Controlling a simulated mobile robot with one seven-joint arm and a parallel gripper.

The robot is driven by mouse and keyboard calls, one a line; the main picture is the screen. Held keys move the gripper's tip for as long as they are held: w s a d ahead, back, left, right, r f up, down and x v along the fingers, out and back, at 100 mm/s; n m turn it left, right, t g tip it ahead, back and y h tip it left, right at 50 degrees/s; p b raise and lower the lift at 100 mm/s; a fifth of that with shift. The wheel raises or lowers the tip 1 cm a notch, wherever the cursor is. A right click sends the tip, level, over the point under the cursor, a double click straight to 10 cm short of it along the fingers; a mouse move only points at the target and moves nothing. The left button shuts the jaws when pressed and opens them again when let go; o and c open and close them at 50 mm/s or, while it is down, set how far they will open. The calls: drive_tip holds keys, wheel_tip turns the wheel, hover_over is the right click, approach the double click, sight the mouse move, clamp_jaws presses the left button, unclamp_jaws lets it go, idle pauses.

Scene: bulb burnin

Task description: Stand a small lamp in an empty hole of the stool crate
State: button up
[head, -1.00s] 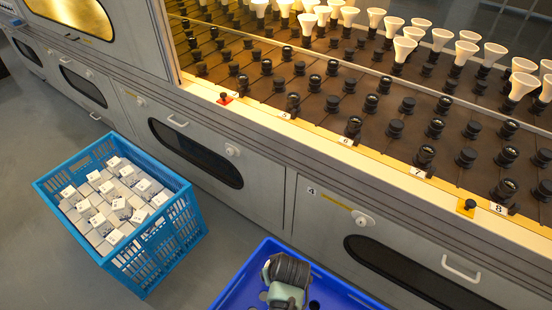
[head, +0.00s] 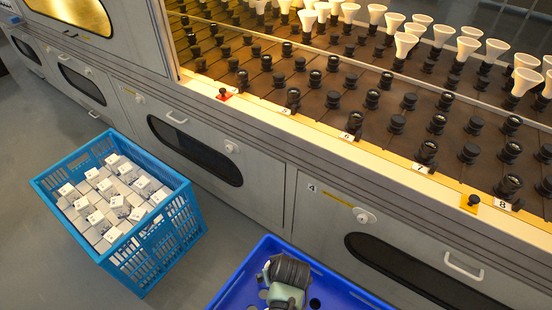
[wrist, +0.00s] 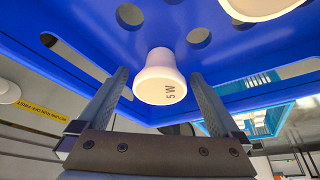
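The stool crate (head: 345,291) is a deep blue crate with round holes in its top, at the bottom of the head view. The wrist view shows its blue surface (wrist: 80,25) and several holes close up. A small white lamp marked "5 W" (wrist: 160,80) has its broad face toward the wrist camera and its narrow end toward the blue top. Whether it sits in a hole is hidden. My gripper (wrist: 160,76) is open, with a finger on each side of the lamp and visible gaps. In the head view my arm's end covers this spot.
A larger white lamp (wrist: 262,6) is at the wrist view's upper right. A light blue crate (head: 165,240) of small white boxes stands on the floor at left. The burn-in rack (head: 330,115) with black sockets and white lamps runs behind, above grey cabinet doors.

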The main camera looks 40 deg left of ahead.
drive_tip(key=p+v, duration=0.4)
drive_tip(key=v, duration=0.9)
